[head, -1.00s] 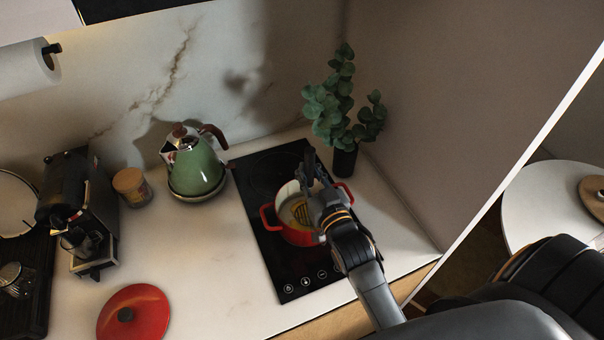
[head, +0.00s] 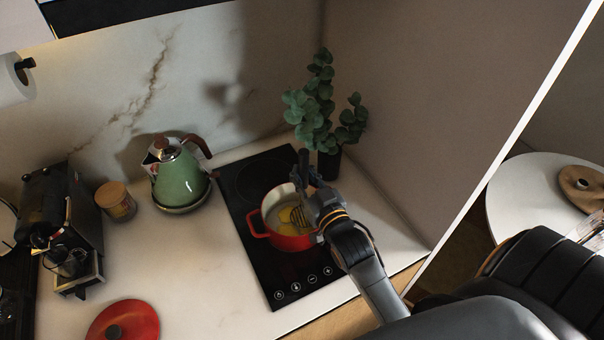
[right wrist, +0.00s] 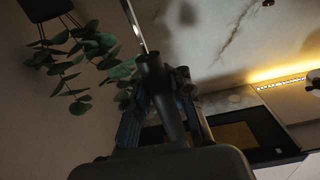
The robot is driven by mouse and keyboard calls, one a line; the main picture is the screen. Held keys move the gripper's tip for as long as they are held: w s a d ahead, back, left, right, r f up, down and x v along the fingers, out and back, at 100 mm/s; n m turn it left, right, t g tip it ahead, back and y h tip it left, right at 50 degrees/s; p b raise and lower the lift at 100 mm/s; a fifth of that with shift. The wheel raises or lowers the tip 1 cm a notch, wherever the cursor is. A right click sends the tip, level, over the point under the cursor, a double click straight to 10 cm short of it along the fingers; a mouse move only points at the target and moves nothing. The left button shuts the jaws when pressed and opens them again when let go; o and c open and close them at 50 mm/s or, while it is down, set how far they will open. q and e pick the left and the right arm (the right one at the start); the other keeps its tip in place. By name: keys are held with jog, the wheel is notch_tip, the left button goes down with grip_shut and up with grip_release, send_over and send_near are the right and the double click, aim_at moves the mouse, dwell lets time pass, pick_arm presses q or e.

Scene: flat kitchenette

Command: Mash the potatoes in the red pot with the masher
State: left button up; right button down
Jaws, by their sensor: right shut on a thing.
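The red pot (head: 283,242) stands on the black cooktop. Yellow potato pieces (head: 284,214) show inside its pale interior. My right gripper (head: 313,194) is over the pot's right side, shut on the masher. The masher's dark handle (head: 303,161) sticks up above the fingers, and its grid-like head (head: 298,217) is in the pot at the right, beside the potatoes. In the right wrist view the dark handle (right wrist: 160,92) stands tilted between the fingers. The pot's right handle is hidden by my gripper. My left gripper is not in view.
A plant in a dark vase (head: 328,163) stands close behind my right gripper, near the side wall. The green kettle (head: 180,180), a jar (head: 116,201) and a coffee machine (head: 72,230) are left. The red lid (head: 125,322) lies front left. Counter between is clear.

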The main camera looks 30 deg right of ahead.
aim_at(305, 188)
jog(key=shift+f+b, duration=1.05)
jog(key=shift+f, duration=0.6)
notch_tip(305, 188, up, 2)
jog(key=shift+r+p, duration=0.1)
jog(key=shift+p, duration=1.1)
jog(key=shift+r, duration=0.7)
